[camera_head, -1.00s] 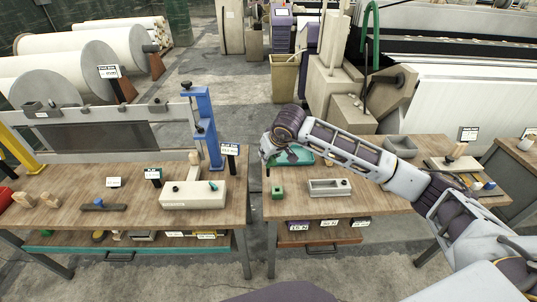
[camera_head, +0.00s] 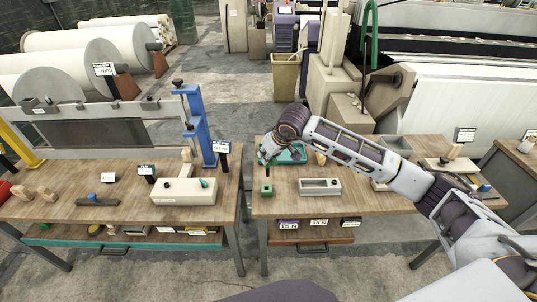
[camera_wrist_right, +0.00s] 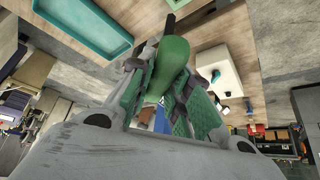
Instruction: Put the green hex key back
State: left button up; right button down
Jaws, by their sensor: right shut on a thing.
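My right gripper (camera_head: 266,160) is above the front left part of the right bench, beside a teal tray (camera_head: 291,154). In the right wrist view its fingers are closed around the green handle of the hex key (camera_wrist_right: 168,72), whose dark shaft points away from the gripper. In the head view the handle is mostly hidden by the gripper. A small green block (camera_head: 266,190) stands on the bench just below the gripper; whether the shaft touches it I cannot tell. The teal tray also shows in the right wrist view (camera_wrist_right: 85,28). My left gripper is out of view.
A grey open box (camera_head: 320,187) sits right of the green block. The left bench carries a beige box (camera_head: 183,192) and a blue upright frame (camera_head: 200,125). A gap separates the two benches. The front of the right bench top is mostly clear.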

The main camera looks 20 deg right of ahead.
jog(key=shift+a+n, duration=0.25)
jog(key=shift+n, duration=0.05)
jog(key=shift+y, duration=0.3)
jog(key=shift+n, duration=0.6)
